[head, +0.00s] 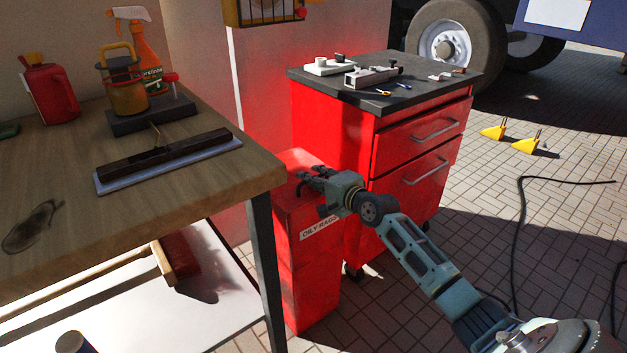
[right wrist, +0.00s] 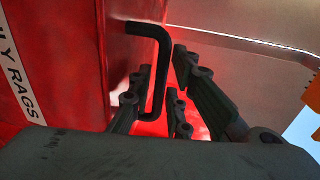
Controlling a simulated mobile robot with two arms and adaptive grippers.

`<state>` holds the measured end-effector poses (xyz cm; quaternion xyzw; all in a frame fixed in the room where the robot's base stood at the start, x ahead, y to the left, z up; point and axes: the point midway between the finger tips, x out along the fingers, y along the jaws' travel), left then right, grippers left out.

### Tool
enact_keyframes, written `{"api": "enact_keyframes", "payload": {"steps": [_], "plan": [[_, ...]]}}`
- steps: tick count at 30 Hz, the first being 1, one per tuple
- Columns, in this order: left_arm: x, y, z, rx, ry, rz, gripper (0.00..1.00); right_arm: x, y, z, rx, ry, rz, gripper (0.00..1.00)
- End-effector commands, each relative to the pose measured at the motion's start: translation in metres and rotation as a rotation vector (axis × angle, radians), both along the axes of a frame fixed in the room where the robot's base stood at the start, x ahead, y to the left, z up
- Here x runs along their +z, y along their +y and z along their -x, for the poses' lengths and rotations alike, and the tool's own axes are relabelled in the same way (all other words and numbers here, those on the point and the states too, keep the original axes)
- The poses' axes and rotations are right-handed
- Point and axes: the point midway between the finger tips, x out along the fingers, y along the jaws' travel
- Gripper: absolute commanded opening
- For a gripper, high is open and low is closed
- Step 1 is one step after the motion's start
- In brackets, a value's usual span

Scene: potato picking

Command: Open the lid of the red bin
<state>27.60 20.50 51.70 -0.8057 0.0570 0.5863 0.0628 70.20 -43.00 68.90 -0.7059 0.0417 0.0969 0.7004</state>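The red bin (head: 308,270) with an "OILY RAGS" label stands on the floor between the workbench and the red cabinet. Its lid (head: 297,160) appears closed, partly covered by my right gripper. My right gripper (head: 312,181) is at the top of the bin. In the right wrist view, the bin's label (right wrist: 20,75) shows at the left and a black bent handle (right wrist: 160,70) sticks out from a red face. The right gripper's fingers (right wrist: 160,90) are spread apart on either side of the handle, with gaps visible. My left gripper is not in view.
The wooden workbench (head: 215,185) stands close at the left, holding a spray bottle (head: 147,60), a red can (head: 48,92) and a long tool on a pad. The red cabinet (head: 420,135) stands right behind the bin. A black cable (head: 518,230) lies on the paved floor.

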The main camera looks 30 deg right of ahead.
Motion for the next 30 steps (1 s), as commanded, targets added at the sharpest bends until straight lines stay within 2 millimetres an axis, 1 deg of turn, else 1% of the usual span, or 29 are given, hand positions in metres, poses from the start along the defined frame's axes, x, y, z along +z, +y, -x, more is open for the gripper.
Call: {"api": "enact_keyframes", "payload": {"steps": [2,8,24,30], "plan": [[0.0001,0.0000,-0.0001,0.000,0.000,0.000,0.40,0.0000,0.0002,0.0001,0.000,0.000,0.000,0.17],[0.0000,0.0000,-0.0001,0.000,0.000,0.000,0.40,0.0000,0.0002,0.0002,0.000,0.000,0.000,0.00],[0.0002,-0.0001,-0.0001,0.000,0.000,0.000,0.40,0.0000,0.0000,0.0004,0.000,0.001,0.000,0.00],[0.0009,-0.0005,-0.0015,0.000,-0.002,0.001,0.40,0.0042,-0.0052,-0.0002,0.000,0.014,0.001,0.00]]}}
